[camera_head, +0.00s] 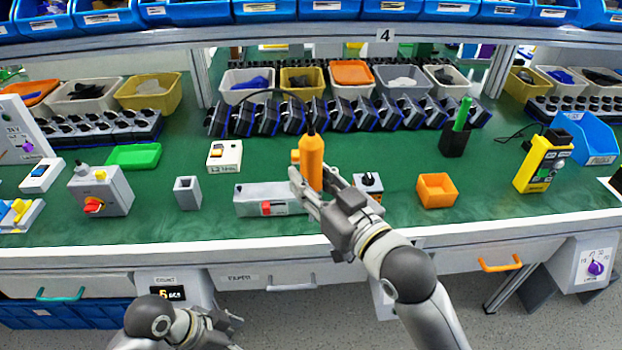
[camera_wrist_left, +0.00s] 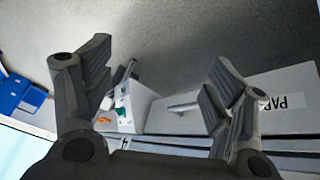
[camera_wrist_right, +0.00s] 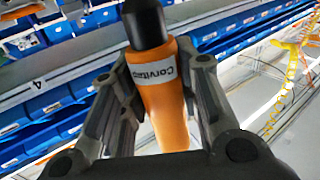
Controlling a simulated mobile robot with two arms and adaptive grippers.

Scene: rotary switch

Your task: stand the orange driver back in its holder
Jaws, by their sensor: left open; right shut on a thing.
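The orange driver (camera_head: 311,160) is upright in my right gripper (camera_head: 318,188), above the bench, with a dark cable from its top. In the right wrist view the driver (camera_wrist_right: 163,95) shows a white label and a black end between the fingers. A small grey square cup (camera_head: 187,193), open at the top, stands on the bench left of the driver; it looks like the holder and is empty as far as I can see. My left gripper (camera_head: 215,325) is low in front of the bench, open and empty; its spread fingers show in the left wrist view (camera_wrist_left: 155,90).
A long grey box (camera_head: 268,199) with a red switch stands below the driver. A grey box with a red knob (camera_head: 101,192) is left of the cup. An orange bin (camera_head: 436,190) and a yellow meter (camera_head: 543,162) are at right. Dark devices line the back.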

